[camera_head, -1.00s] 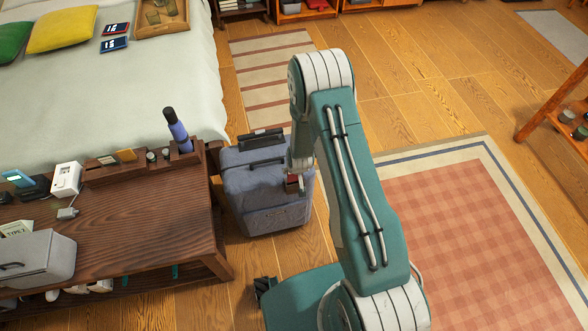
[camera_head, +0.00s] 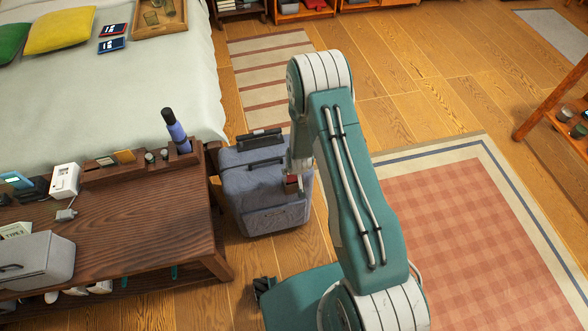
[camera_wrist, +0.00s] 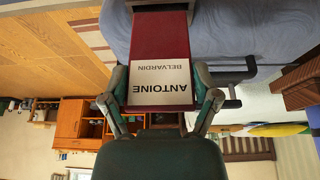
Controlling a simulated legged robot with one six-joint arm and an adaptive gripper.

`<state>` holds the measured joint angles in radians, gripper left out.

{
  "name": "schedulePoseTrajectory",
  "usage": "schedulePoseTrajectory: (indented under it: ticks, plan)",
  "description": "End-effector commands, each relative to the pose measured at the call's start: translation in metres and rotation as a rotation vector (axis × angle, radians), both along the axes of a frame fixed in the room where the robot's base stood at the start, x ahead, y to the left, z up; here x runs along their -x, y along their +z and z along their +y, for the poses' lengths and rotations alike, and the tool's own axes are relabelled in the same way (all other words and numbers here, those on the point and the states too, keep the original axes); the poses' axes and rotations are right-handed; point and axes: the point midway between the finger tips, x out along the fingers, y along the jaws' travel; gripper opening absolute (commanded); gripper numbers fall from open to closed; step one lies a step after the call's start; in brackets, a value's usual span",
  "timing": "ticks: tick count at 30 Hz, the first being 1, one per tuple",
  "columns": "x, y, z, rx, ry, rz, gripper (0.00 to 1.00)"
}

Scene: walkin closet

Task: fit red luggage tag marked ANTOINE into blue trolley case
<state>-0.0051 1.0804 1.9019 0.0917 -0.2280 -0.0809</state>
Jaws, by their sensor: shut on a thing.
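The blue trolley case (camera_head: 262,200) stands upright on the floor beside the wooden bench, with a dark handle on its top. My gripper (camera_wrist: 160,80) is shut on the red luggage tag (camera_wrist: 160,35), whose white label reads ANTOINE BELVARDIN upside down in the wrist view. The tag also shows small and dark red in the head view (camera_head: 291,184), at the right side of the case. In the wrist view the case (camera_wrist: 225,35) fills the upper right behind the tag. I cannot tell whether tag and case touch. My arm hides part of the case's right edge.
The wooden bench (camera_head: 130,230) with a grey box (camera_head: 35,262) and small items is close on the left. A bed (camera_head: 150,80) lies behind it. A striped rug (camera_head: 265,75) and a checked rug (camera_head: 490,240) flank the case; the floor to the right is open.

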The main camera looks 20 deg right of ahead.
Motion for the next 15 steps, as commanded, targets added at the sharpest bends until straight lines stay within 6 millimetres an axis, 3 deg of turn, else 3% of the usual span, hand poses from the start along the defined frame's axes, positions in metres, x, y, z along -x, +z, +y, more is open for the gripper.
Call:
schedulePoseTrajectory:
  ticks: [15]
  plan:
    - [0.0, -0.0057, 0.0, 0.0, 0.0, 0.0, 0.4]
